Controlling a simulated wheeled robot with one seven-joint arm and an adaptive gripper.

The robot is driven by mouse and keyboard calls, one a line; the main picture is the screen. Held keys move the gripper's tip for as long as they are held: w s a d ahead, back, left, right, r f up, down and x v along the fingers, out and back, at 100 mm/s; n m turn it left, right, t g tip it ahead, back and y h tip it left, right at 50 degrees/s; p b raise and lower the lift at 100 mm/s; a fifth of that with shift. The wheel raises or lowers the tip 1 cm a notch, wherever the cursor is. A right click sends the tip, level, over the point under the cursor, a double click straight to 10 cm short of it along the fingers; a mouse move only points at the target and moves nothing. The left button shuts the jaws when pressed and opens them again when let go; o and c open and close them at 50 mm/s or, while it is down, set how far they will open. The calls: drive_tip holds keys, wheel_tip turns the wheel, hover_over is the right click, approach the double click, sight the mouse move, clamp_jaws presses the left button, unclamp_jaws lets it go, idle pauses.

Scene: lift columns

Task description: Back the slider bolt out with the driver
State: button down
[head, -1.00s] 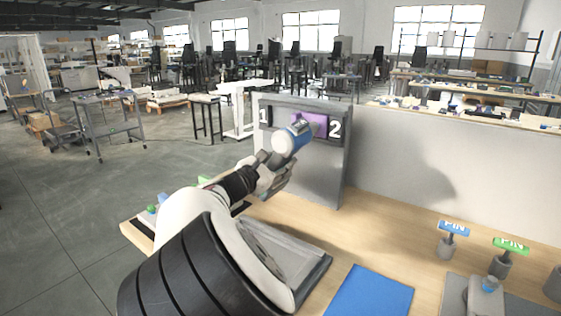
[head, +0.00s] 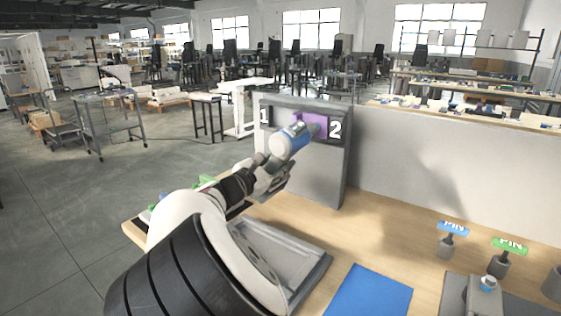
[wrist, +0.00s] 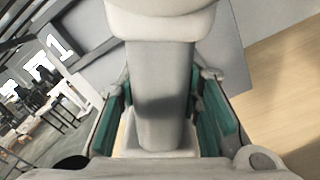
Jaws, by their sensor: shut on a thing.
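My gripper (head: 270,168) is shut on the driver (head: 290,140), a tool with a pale rounded body and a blue band. In the wrist view its grey grip (wrist: 163,95) stands between my teal finger pads. The driver points at the purple slider (head: 320,123), which sits near the top of a grey upright panel (head: 318,175) between the marks 1 and 2, closer to 2. The driver covers the slider's lower left part. The bolt and the driver's tip are hidden, so I cannot tell whether they touch.
A wooden bench (head: 385,245) carries a grey tray (head: 285,250) and a blue mat (head: 370,292). A blue PIN tag (head: 453,228) and a green PIN tag (head: 509,245) stand on grey posts at the right. A long grey wall (head: 450,175) closes the bench's back.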

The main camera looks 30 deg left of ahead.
sight(271, 166)
drive_tip(key=shift+s+a+r+p, duration=0.1)
drive_tip(key=shift+s+p, duration=0.3)
drive_tip(key=shift+s, duration=0.55)
drive_tip(key=shift+s+a+r+p, duration=0.1)
drive_tip(key=shift+s+p, duration=0.3)
drive_tip(key=shift+s, duration=0.55)
drive_tip(key=shift+s+a+p, duration=0.15)
drive_tip(key=shift+s+p, duration=0.8)
drive_tip(key=shift+s, duration=1.05)
drive_tip(key=shift+f, duration=0.1)
